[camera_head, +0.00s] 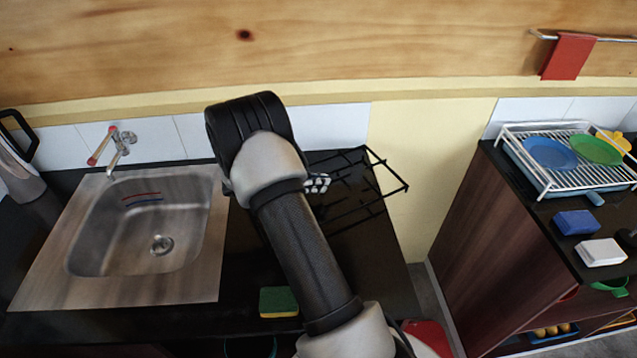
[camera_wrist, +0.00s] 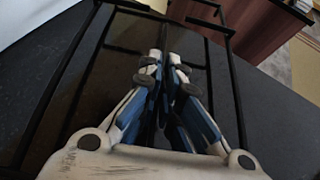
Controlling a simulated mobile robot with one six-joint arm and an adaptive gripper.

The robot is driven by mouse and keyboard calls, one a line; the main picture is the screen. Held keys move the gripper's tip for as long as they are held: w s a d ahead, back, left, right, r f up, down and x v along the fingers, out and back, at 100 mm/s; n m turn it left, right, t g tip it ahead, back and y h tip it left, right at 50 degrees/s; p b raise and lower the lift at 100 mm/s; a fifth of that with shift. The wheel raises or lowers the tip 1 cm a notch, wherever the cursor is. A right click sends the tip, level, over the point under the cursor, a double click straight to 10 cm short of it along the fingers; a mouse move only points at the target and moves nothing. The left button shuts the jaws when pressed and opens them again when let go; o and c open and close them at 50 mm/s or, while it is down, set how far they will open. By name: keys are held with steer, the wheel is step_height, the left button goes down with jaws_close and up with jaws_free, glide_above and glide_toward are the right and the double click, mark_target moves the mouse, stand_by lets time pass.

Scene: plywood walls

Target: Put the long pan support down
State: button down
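The long pan support (camera_head: 387,167) is a black wire rack. In the head view it lies over the right part of the dark counter, its right end reaching past the counter's back right edge. My gripper (camera_head: 318,183) is at its left part, mostly hidden behind my arm. In the wrist view the fingers (camera_wrist: 166,62) are closed together around a thin dark bar in the middle of the pan support (camera_wrist: 236,92). Its long side bars run on both sides of the fingers. I cannot tell whether the rack touches the counter.
A steel sink (camera_head: 145,225) is left of my arm, with a tap (camera_head: 120,143) behind it. A green and yellow sponge (camera_head: 278,302) lies near the counter's front. Across a gap at right, another cabinet holds a dish rack (camera_head: 545,183) with plates, and two small blocks.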

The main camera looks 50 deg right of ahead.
steer(key=shift+f+b, duration=0.3)
steer(key=shift+f, duration=0.1)
steer(key=c, duration=1.7)
jaws_free()
steer(key=shift+f, duration=0.15)
steer(key=v, duration=1.2)
